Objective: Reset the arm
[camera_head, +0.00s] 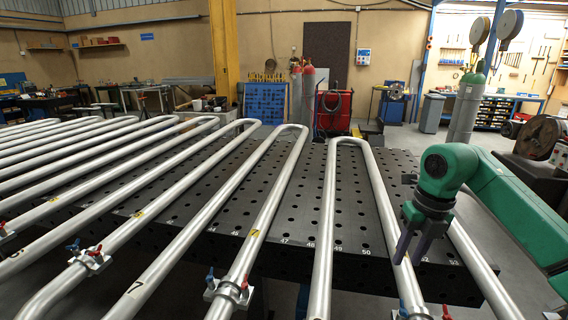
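My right arm is green and comes in from the right edge. Its gripper (409,252) points down over the right end of the black perforated table (350,245). The two dark purple fingers stand apart with a gap between them, and I see nothing held. The fingers overlap a silver pipe (378,185) of the rightmost full U-bend in the picture; I cannot tell whether they touch it. My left arm and gripper are not in view.
Several long silver serpentine pipes (262,215) run across the table, with red and blue valve handles (90,258) at the near side. Another pipe (478,262) lies right of my gripper. Gas cylinders (464,108) and a red cabinet (333,110) stand behind.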

